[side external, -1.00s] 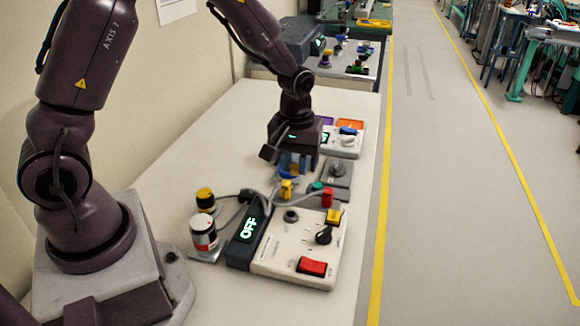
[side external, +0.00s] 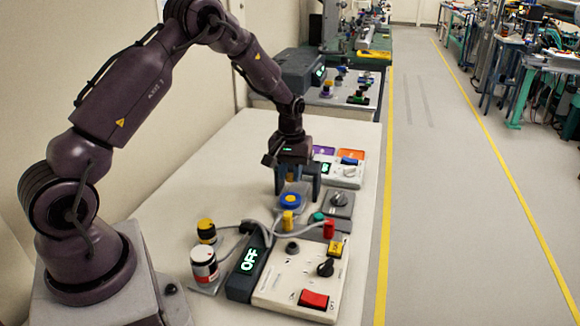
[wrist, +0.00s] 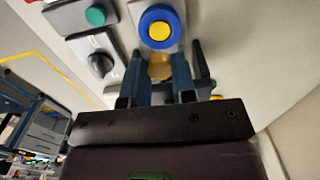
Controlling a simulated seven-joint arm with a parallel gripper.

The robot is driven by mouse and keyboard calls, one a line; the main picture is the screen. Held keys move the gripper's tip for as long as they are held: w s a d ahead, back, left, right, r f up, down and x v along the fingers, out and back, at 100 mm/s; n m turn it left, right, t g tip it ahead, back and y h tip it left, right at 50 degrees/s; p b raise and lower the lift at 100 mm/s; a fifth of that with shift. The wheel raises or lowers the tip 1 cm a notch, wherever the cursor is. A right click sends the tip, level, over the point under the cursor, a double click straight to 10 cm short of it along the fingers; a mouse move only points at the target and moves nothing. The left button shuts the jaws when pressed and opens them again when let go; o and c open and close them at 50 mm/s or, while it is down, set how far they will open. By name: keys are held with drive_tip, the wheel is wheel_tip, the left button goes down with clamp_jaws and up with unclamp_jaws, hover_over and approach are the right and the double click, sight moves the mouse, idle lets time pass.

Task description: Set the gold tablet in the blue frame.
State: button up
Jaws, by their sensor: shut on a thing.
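My gripper (side external: 297,184) is shut on a small gold piece, which I take to be the gold tablet (side external: 291,174). It hangs between the fingers above the bench. In the wrist view the gold tablet (wrist: 160,68) shows between the two dark fingers of my gripper (wrist: 165,56), partly hidden by them. Just below and in front of it is a blue ring with a yellow centre (side external: 291,200), on a grey plate; it also shows in the wrist view (wrist: 160,27). I cannot pick out a separate blue frame for certain.
A grey box with a dial (side external: 339,203) stands right of the blue ring. A cream panel (side external: 285,285) with an OFF display, a red switch and cables lies in front.

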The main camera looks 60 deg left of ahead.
sight(291, 198)
drive_tip(key=shift+f, duration=2.2)
drive_tip(key=shift+f, duration=0.6)
drive_tip(key=o, duration=1)
